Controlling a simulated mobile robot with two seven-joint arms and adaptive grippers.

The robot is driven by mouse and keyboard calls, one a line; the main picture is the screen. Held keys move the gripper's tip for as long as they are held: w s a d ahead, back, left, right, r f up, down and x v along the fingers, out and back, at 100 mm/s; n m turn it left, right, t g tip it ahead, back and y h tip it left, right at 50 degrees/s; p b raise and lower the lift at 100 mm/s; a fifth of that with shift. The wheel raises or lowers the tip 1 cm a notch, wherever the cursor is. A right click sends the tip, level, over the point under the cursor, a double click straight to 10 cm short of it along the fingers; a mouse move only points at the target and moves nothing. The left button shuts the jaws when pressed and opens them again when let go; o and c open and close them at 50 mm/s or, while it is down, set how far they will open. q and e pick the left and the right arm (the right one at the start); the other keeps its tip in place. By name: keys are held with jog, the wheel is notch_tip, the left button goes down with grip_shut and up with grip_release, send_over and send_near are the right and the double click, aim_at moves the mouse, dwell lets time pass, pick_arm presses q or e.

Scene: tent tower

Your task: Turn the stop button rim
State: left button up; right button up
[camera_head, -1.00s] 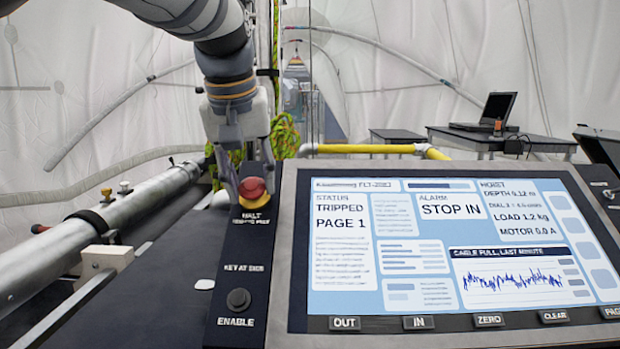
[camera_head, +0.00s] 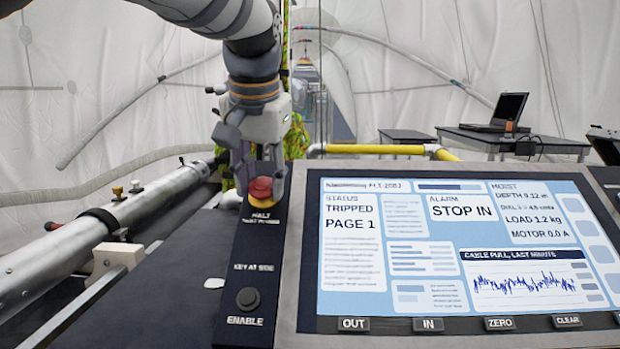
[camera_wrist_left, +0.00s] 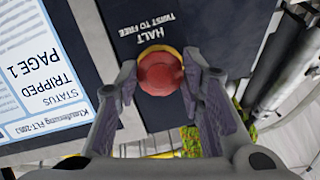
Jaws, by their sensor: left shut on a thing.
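The stop button is a red mushroom knob (camera_head: 260,189) on a yellow base, at the top of a dark panel strip (camera_head: 246,240) marked HALT. It also shows in the left wrist view (camera_wrist_left: 160,74), where the label reads "HALT, TWIST TO FREE". My left gripper (camera_head: 258,186) points down over the knob, with one finger on each side of it. In the left wrist view the left gripper (camera_wrist_left: 160,80) is shut on the red knob. The fingers hide part of the rim in the head view. My right gripper does not show.
A console screen (camera_head: 450,245) right of the strip reads "STATUS TRIPPED" and "STOP IN". A black ENABLE knob (camera_head: 248,298) sits lower on the strip. A silver tube (camera_head: 60,260) runs along the left. A yellow rail (camera_head: 375,149) and a laptop (camera_head: 500,113) are behind.

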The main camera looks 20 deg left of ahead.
pick_arm(q)
jog(key=shift+f+m, duration=0.1)
jog(key=shift+m, duration=0.8)
jog(key=shift+y, duration=0.3)
jog(key=o, duration=1.1)
jog(key=shift+o, duration=0.2)
jog(key=v, duration=1.2)
